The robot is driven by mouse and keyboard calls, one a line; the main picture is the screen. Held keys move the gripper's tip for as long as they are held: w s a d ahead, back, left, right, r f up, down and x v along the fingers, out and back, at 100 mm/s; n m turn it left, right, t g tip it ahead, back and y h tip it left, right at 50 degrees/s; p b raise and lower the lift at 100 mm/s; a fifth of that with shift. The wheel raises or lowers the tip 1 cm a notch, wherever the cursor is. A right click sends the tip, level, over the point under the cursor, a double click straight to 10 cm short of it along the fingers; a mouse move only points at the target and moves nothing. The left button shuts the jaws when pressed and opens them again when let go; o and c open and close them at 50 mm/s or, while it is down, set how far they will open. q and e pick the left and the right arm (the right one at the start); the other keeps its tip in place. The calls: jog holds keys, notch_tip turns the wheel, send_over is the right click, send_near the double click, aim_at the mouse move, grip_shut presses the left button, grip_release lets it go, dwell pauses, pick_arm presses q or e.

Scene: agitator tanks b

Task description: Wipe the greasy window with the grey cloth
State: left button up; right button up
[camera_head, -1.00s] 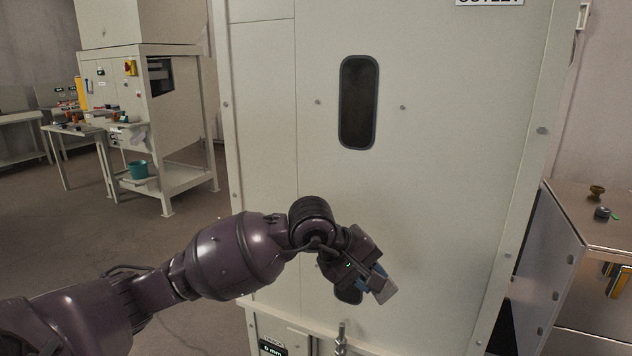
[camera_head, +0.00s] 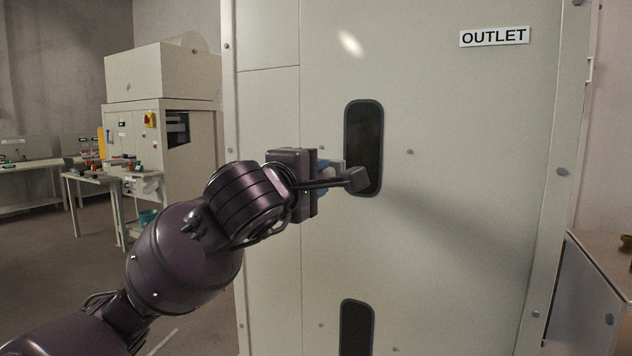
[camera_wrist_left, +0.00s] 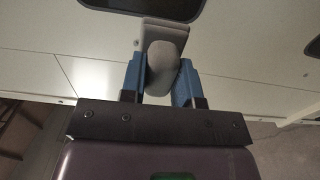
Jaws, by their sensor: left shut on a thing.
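My left gripper (camera_head: 325,176) is raised in front of the cabinet, at the left edge of the upper dark window (camera_head: 364,125). A lower dark window (camera_head: 356,325) is below. I cannot make out grease on either window. My right gripper is not in view.
The tall pale cabinet (camera_head: 470,200) fills the middle, with bolt heads and an OUTLET sign (camera_head: 494,37). A lower metal cabinet (camera_head: 590,290) stands at the right. A machine (camera_head: 160,80) and a small table (camera_head: 95,175) stand at the back left.

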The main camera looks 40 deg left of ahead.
pick_arm(q)
jog(key=x, duration=0.3)
jog(key=shift+w+f, duration=0.1)
jog(key=shift+w, duration=0.05)
jog(key=shift+b+x, duration=0.45)
jog(key=shift+x, duration=0.6)
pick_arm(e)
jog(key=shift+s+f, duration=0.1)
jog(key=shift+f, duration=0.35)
pick_arm(q)
jog(key=shift+b+x, duration=0.35)
jog(key=shift+x, duration=0.75)
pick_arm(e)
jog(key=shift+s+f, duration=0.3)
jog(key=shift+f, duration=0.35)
pick_arm(q)
jog(key=shift+d, duration=0.1)
jog(key=d, duration=0.1)
jog(key=d+b, duration=0.1)
jog(key=d, duration=0.1)
jog(key=shift+w+d, duration=0.2)
jog(key=shift+w, duration=0.15)
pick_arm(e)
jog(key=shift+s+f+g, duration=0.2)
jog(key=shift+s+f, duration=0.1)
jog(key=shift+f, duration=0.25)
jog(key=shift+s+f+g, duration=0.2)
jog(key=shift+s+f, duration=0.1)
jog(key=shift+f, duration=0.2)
